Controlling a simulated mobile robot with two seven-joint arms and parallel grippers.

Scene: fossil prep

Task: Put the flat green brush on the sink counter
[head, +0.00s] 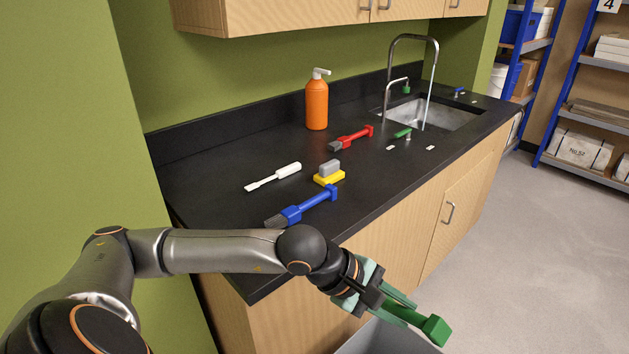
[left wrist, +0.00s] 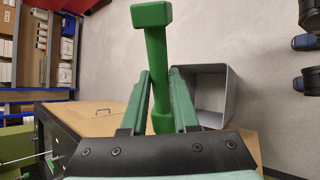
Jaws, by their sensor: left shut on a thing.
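My left gripper (head: 392,301) is shut on the green brush (head: 430,326) and holds it in the air, out past the front edge of the sink counter (head: 385,178). In the left wrist view the green brush (left wrist: 155,45) stands up between the two fingers (left wrist: 160,90), with a block-shaped end pointing away. Its bristles do not show. The counter has a black top with a steel sink (head: 440,115) at its far right. My right gripper is not in view.
A blue brush (head: 305,207), white tool (head: 275,177), yellow-and-grey block (head: 329,174), red brush (head: 352,138) and orange bottle (head: 317,103) stand or lie on the counter. A grey bin (head: 378,340) is below the gripper. The counter's near-right stretch is clear.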

